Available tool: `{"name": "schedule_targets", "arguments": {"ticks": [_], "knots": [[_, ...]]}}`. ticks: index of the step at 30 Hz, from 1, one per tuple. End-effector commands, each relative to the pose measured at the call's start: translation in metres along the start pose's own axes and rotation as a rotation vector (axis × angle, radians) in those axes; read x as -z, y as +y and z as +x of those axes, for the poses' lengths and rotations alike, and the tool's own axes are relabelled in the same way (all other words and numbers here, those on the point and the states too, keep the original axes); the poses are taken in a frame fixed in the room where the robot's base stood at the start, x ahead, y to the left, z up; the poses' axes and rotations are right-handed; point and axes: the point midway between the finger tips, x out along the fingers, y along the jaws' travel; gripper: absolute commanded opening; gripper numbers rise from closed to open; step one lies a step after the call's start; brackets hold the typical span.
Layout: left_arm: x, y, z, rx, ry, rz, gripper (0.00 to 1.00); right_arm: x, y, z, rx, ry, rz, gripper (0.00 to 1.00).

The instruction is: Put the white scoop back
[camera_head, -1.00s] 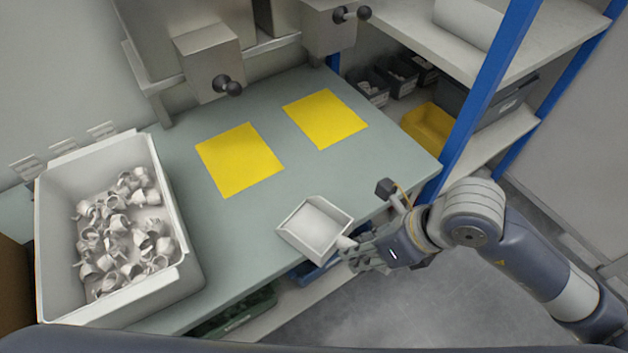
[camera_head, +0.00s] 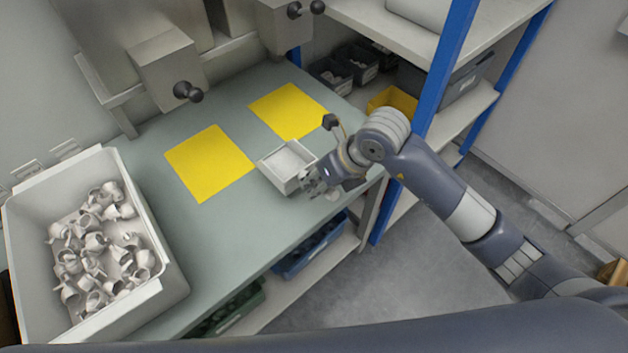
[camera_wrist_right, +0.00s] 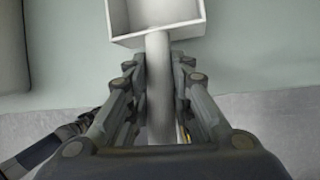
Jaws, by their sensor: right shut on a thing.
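The white scoop (camera_head: 286,165) has a square, open pan that looks empty. It is at the right part of the table, beside the yellow mats, with its handle toward my right gripper. My right gripper (camera_head: 314,184) is shut on the scoop's handle. In the right wrist view the handle (camera_wrist_right: 159,85) lies between the fingers (camera_wrist_right: 159,95), and the pan (camera_wrist_right: 155,18) is ahead of them. I cannot tell whether the pan rests on the table or is just above it. My left gripper is not in view.
A white bin (camera_head: 163,293) with several white cap-like parts stands at the left. Two yellow mats (camera_head: 208,162) (camera_head: 289,110) lie flat on the table (camera_head: 220,240). Machines with black knobs (camera_head: 187,92) line the back.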

Motion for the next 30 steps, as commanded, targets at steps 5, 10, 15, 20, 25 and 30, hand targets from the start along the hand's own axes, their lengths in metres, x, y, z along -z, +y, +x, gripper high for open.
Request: {"name": "schedule_targets", "arguments": {"ticks": [5,10,15,20,25,30], "knots": [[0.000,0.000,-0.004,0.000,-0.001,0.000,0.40,-0.017,-0.006,0.007,-0.002,-0.002,0.000,0.00],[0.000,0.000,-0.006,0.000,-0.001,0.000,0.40,-0.014,-0.008,0.016,-0.003,0.002,0.001,0.00],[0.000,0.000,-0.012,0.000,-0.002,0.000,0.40,-0.004,-0.013,0.036,-0.002,0.002,0.002,0.00],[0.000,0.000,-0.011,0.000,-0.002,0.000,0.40,-0.003,-0.015,0.040,0.000,-0.002,-0.001,0.00],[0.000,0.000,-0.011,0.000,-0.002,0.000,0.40,-0.003,-0.015,0.040,0.000,0.000,-0.001,0.41],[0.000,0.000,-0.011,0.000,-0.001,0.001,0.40,-0.003,-0.015,0.040,0.000,0.000,-0.001,0.41]]}}
